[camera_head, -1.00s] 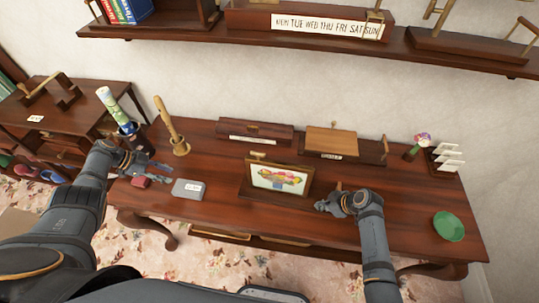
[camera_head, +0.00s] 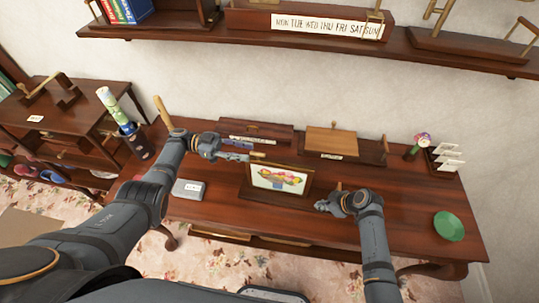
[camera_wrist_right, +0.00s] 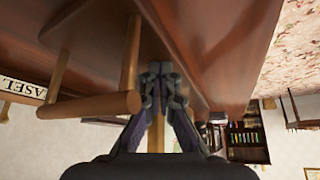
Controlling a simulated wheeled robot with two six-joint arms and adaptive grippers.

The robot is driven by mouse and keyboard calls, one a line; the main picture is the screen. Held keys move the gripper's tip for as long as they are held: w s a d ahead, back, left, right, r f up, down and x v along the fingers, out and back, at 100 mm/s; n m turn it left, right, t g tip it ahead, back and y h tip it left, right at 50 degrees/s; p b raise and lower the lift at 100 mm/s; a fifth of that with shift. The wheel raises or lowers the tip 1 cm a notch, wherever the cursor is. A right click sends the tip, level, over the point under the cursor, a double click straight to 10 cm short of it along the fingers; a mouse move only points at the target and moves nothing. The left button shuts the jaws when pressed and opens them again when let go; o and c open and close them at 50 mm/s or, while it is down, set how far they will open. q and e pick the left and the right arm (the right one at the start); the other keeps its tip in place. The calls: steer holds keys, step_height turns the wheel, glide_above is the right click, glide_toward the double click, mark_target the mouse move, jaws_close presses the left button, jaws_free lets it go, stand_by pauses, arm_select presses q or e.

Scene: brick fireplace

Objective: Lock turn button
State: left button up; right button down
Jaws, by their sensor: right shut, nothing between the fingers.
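A small wooden easel (camera_head: 248,183) with a framed fruit picture (camera_head: 280,178) stands at the desk's middle. A small light-brown piece, seemingly the turn button (camera_head: 259,155), sits at the top of the easel. My left gripper (camera_head: 248,152) is at this piece from the left, its fingers apart; whether it touches is unclear. My right gripper (camera_head: 320,206) is shut and empty, just right of the easel.
A grey box (camera_head: 188,189) lies left of the easel. Wooden boxes (camera_head: 331,140) stand behind it. A green dish (camera_head: 448,226) is at the right, and a shelf (camera_head: 300,40) hangs above. The desk between right gripper and dish is clear.

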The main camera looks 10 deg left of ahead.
mark_target(269, 162)
arm_select(q)
steer(key=d, duration=0.9)
steer(key=shift+s, duration=0.2)
jaws_close()
